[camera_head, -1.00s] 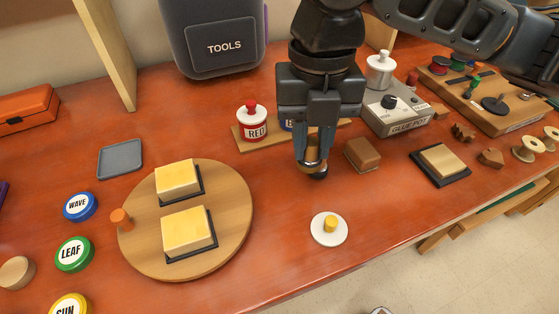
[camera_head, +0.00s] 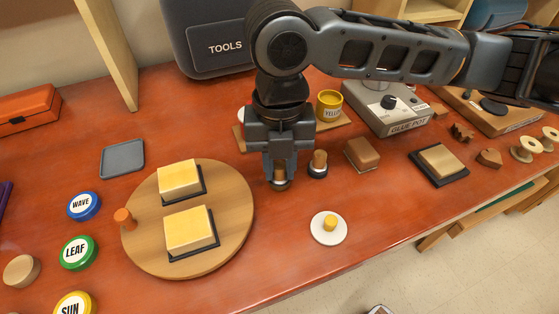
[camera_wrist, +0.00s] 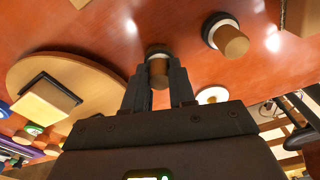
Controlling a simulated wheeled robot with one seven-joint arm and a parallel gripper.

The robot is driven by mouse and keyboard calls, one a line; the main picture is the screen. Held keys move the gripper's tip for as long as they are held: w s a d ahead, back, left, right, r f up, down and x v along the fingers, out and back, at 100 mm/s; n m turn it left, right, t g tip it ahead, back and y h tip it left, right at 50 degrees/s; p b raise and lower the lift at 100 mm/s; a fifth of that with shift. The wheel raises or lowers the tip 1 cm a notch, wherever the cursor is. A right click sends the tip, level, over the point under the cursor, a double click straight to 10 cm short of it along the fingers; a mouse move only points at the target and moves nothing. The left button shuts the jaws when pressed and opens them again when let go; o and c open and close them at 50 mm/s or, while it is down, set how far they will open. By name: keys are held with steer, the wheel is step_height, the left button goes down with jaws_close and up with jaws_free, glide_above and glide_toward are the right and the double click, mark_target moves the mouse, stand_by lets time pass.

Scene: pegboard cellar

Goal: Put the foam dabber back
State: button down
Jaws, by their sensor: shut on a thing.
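My gripper (camera_head: 279,168) is shut on a dabber (camera_head: 280,183) with a wooden handle and a dark foot, low over the red-brown worktop. I cannot tell whether its foot touches the top. In the wrist view the dabber's handle (camera_wrist: 159,72) is between my fingers (camera_wrist: 158,88). A second, similar dabber (camera_head: 318,164) stands upright just right of my gripper; it also shows in the wrist view (camera_wrist: 229,39). An open yellow jar (camera_head: 330,106) stands behind on a wooden rack (camera_head: 328,126). A white lid with a yellow knob (camera_head: 328,228) lies in front.
A round wooden turntable (camera_head: 235,215) with two yellow blocks is at the left. A brown block (camera_head: 362,154) and the glue pot unit (camera_head: 390,108) are at the right. The front middle is mostly clear around the lid. My arm hides part of the rack.

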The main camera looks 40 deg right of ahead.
mark_target(279, 162)
steer(key=shift+f, duration=0.2)
steer(key=c, duration=0.9)
jaws_free()
steer(key=shift+c, duration=0.2)
steer(key=shift+r, duration=0.1)
step_height(279, 162, up, 12)
steer(key=shift+w+d, duration=0.2)
steer(key=shift+w, duration=0.1)
steer(key=shift+r, duration=0.1)
